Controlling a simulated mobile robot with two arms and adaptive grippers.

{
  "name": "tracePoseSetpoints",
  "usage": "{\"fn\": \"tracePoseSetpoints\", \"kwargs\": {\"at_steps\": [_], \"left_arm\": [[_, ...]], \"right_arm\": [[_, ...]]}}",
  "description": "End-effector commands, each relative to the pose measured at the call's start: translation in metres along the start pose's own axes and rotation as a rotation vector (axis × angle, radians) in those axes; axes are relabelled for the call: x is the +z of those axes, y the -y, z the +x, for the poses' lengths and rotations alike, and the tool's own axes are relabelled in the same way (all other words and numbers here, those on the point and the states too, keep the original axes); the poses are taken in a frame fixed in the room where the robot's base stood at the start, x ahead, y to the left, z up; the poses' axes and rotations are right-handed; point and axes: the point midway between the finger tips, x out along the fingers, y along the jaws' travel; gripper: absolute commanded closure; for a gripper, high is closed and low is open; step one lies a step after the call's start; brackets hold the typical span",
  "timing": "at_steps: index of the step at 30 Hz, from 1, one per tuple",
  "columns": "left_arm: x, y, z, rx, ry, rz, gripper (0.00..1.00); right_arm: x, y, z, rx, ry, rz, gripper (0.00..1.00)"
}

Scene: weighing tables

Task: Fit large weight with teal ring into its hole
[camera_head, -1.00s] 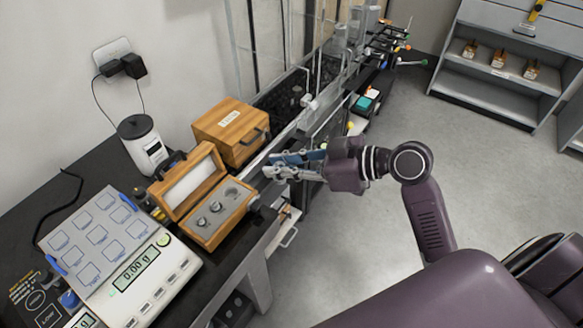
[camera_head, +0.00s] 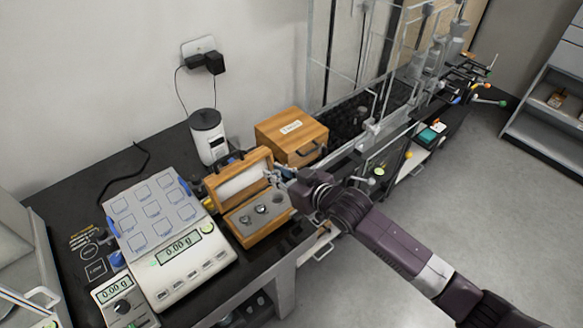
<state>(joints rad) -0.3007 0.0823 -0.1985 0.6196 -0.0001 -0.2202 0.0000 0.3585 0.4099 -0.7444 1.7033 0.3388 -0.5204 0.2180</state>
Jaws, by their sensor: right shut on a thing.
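The open wooden weight box (camera_head: 262,236) stands at the front edge of the black table, its lid raised at the back. Two small silver weights (camera_head: 261,209) sit in its grey insert, and the large round hole (camera_head: 279,200) at the right end looks empty. My right gripper (camera_head: 274,178) is above the right end of the box, close to the lid's right edge. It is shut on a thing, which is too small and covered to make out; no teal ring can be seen. My left gripper is out of view.
The balance (camera_head: 185,262) with its tray of square pads stands left of the box. A glass-and-metal frame is at the back right. Open floor (camera_head: 460,210) lies to the right.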

Motion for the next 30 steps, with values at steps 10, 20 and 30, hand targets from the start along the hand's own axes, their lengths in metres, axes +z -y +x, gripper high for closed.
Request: {"fn": "tracePoseSetpoints", "kwargs": {"at_steps": [10,20,30], "left_arm": [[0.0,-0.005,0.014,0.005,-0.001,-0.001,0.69],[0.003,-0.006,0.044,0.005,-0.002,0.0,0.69],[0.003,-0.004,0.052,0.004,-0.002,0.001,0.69]], "right_arm": [[0.014,0.003,0.008,-0.005,-0.001,0.0,1.0],[0.042,0.003,0.019,-0.005,-0.001,0.0,1.0],[0.049,0.003,0.022,-0.005,-0.002,0.0,1.0]]}}
